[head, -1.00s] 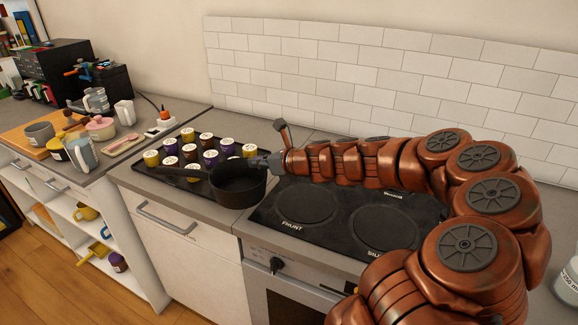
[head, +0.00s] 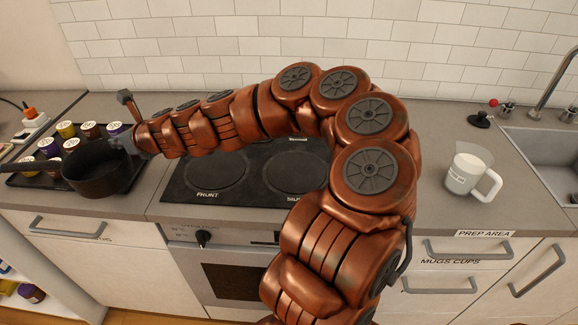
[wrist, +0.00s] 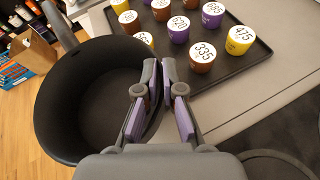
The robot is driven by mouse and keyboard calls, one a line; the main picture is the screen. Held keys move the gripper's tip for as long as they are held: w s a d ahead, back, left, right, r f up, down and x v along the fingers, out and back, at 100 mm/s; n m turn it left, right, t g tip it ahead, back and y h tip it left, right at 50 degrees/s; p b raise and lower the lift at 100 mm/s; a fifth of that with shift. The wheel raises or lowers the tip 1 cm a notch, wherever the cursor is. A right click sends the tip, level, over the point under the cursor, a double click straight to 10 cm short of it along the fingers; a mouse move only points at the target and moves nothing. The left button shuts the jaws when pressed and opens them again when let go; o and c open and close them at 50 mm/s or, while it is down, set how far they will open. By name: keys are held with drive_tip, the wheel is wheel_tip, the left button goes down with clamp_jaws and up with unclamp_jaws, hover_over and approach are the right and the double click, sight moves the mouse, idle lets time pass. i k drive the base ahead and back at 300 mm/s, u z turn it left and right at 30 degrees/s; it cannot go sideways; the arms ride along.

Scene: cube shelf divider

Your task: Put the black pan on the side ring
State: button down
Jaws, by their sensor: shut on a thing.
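The black pan (head: 97,176) is at the left in the head view, in front of the tray of jars. My gripper (head: 130,143) is shut on its rim at the right side. In the wrist view the pan (wrist: 85,105) looks empty, and my gripper (wrist: 160,112) has its purple-padded fingers around the near wall. The pan's handle points away to the left. The hob has a ring marked FRUNT (head: 215,172) and a ring with a partly hidden label starting "SI" (head: 297,172), both bare. My arm hides part of the hob's right side.
A black tray (wrist: 235,72) holds several numbered jars just beyond the pan. Right of the hob stand a white measuring jug (head: 468,172) and a sink (head: 550,150). The counter (head: 430,205) between hob and jug is clear.

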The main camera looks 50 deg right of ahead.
sight(271, 171)
drive_tip(key=z, duration=2.5)
drive_tip(key=k, duration=0.55)
drive_tip(key=u, duration=1.5)
